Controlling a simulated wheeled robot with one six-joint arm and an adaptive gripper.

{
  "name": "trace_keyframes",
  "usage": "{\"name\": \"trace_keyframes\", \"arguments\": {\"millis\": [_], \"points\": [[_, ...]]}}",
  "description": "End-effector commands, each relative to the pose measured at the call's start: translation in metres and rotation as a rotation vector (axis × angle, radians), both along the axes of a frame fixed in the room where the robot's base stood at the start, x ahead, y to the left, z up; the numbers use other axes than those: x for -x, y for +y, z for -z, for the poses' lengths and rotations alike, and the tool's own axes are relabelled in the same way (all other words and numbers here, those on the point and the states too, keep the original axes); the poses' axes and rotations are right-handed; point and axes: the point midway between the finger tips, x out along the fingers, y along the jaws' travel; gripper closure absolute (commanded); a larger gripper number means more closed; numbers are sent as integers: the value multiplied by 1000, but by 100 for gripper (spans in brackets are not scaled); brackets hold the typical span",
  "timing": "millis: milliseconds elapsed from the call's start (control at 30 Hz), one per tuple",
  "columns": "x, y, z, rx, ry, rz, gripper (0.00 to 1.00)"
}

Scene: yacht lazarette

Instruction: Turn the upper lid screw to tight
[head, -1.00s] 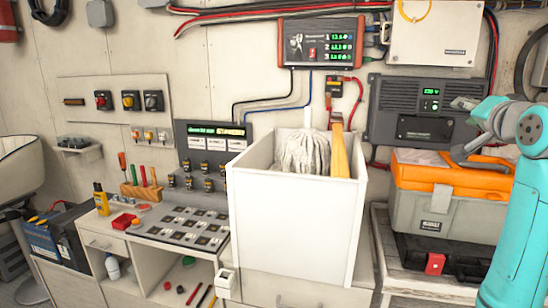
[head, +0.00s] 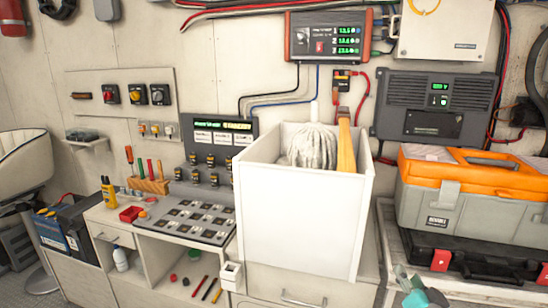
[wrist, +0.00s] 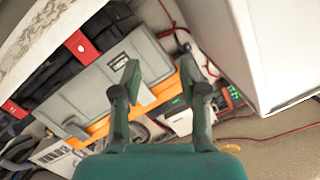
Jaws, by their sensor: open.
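I cannot make out a lid screw in either view. A cream lidded box (head: 450,32) hangs on the wall at the upper right of the head view. Any screws on its cover are too small to tell. My gripper (wrist: 160,72) shows in the wrist view with its two dark green fingers apart and nothing between them. Beyond the fingers is the grey and orange toolbox (wrist: 110,75), which also shows at the right of the head view (head: 455,213).
A tall white bin (head: 300,215) with a mop head and a wooden handle stands in the middle. The toolbox rests on a black case (head: 480,262) with red latches. A dark grey unit (head: 435,108) and a red-framed display (head: 327,36) hang on the wall, with cables around them.

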Motion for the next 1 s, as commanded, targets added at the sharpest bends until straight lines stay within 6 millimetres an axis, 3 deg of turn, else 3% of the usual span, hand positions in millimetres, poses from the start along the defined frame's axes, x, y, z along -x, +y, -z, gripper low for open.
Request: {"name": "trace_keyframes", "arguments": {"millis": [33, 200, 500, 800, 1000], "points": [[13, 8, 21, 10, 15, -6, 57], [54, 30, 68, 51, 35, -21, 57], [139, 65, 133, 134, 74, -54, 57], [233, 94, 172, 224, 111, -94, 57], [297, 110, 182, 288, 131, -126, 57]]}}
